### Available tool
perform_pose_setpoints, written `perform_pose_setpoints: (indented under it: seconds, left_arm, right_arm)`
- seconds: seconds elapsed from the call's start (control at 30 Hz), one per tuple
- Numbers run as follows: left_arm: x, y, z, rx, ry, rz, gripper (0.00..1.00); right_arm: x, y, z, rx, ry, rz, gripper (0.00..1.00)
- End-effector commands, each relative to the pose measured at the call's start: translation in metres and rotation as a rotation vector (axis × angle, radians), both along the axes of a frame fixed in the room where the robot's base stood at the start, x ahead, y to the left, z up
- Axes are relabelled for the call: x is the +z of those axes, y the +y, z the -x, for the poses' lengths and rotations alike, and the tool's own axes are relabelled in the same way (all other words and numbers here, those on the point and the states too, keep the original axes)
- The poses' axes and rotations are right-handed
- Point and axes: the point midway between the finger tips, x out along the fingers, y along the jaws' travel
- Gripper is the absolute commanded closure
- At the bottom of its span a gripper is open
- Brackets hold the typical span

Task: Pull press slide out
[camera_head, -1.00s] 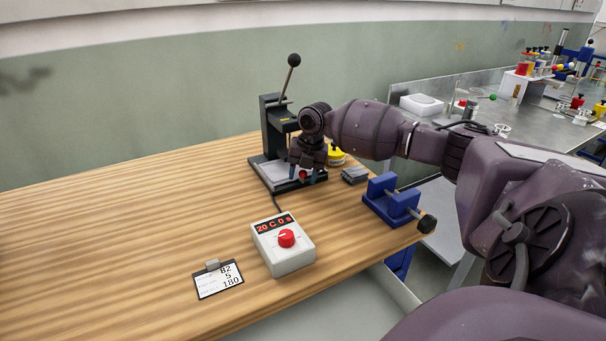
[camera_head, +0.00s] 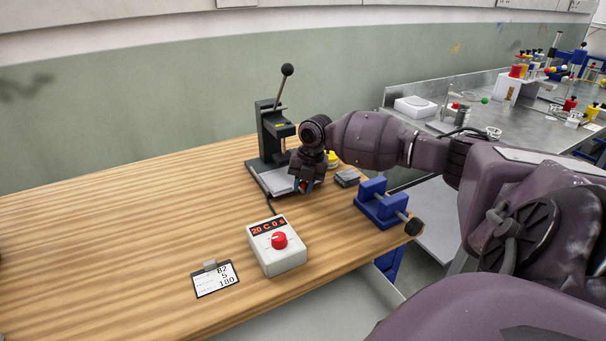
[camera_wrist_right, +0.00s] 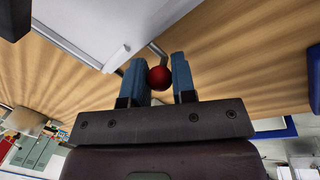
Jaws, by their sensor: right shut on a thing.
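The press (camera_head: 268,130) stands at the back of the wooden table, dark, with a lever topped by a black ball. Its pale slide plate (camera_head: 272,178) lies at its base and also shows in the right wrist view (camera_wrist_right: 95,22). A red ball knob (camera_wrist_right: 159,77) on a thin rod sits between the blue fingertips of my right gripper (camera_wrist_right: 160,82). That gripper (camera_head: 303,184) is shut on the knob, pointing down at the front of the press. In the head view the arm hides part of the slide. My left gripper is not in view.
A control box (camera_head: 276,247) with a red dial and a clipboard card (camera_head: 215,280) lie in front. A blue vise (camera_head: 382,204), a grey block (camera_head: 347,178) and a yellow item (camera_head: 332,159) are to the right. The table's left side is clear.

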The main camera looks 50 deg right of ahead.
Motion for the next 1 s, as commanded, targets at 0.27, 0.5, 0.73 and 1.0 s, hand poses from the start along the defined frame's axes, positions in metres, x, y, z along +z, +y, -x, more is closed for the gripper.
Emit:
perform_pose_setpoints:
  seconds: [0.27,0.5,0.73,1.0]
  left_arm:
    - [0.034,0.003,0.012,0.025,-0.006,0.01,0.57]
    - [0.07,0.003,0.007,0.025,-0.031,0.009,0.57]
    - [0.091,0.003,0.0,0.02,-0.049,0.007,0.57]
    - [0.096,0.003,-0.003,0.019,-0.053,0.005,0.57]
  right_arm:
    - [0.009,0.016,0.05,0.002,-0.001,-0.002,1.0]
    - [0.006,0.027,0.084,0.001,0.002,-0.001,1.0]
    - [0.002,0.032,0.103,0.0,0.003,0.0,1.0]
    - [0.0,0.035,0.109,0.001,0.0,0.0,1.0]
